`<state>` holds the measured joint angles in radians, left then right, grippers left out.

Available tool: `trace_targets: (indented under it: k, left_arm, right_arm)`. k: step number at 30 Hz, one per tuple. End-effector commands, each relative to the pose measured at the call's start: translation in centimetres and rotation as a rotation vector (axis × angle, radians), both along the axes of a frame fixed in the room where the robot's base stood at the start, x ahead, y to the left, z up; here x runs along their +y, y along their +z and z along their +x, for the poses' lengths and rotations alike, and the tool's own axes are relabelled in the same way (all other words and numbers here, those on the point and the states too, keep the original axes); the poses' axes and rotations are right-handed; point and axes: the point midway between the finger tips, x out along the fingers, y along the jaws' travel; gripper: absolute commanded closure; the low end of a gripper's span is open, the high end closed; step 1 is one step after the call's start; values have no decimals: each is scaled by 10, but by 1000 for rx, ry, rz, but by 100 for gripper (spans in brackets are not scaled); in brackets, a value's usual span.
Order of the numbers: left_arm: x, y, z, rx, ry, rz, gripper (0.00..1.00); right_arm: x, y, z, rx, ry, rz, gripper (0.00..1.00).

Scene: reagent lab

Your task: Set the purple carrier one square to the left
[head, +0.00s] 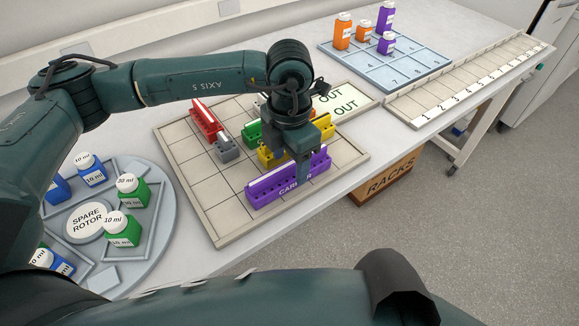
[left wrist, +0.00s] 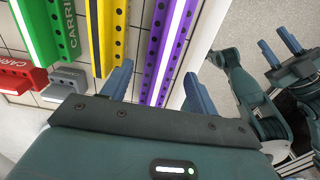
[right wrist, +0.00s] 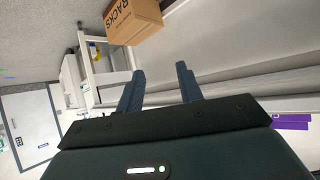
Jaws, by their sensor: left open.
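The purple carrier (head: 262,192), a long upright-standing rack with a white label on its front, sits at the near edge of the gridded board (head: 225,205). My left gripper (head: 304,170) points down over it, partly hiding its middle. In the left wrist view, the purple carrier (left wrist: 171,40) runs between the two spread fingers of that gripper (left wrist: 157,85), one on each side. I cannot tell whether a finger touches it. My right gripper (right wrist: 160,87) is open and empty, away from the board; it also shows in the left wrist view (left wrist: 281,55).
A spare rotor (head: 165,225) with bottles is at left; a blue bottle tray (head: 350,65) is at the back.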

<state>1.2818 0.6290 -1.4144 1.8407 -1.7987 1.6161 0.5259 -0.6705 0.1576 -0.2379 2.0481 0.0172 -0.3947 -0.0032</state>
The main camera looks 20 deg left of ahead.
Motion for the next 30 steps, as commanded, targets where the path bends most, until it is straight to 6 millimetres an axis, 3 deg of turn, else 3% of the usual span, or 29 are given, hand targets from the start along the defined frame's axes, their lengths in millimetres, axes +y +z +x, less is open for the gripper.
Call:
trace_targets:
  k: [6, 12, 18, 30]
  left_arm:
    - [0, 49, 1, -6, 1, -1, 40]
    - [0, 80, 0, -3, -1, 0, 40]
    - [0, 91, 0, 0, -1, 1, 40]
    - [0, 91, 0, -1, 0, 1, 40]
  right_arm:
    - [0, -4, 4, -12, 3, 0, 64]
    - [2, 2, 7, -30, 9, 5, 64]
    - [4, 2, 7, -32, 12, 6, 64]
    - [3, 1, 5, -28, 13, 5, 64]
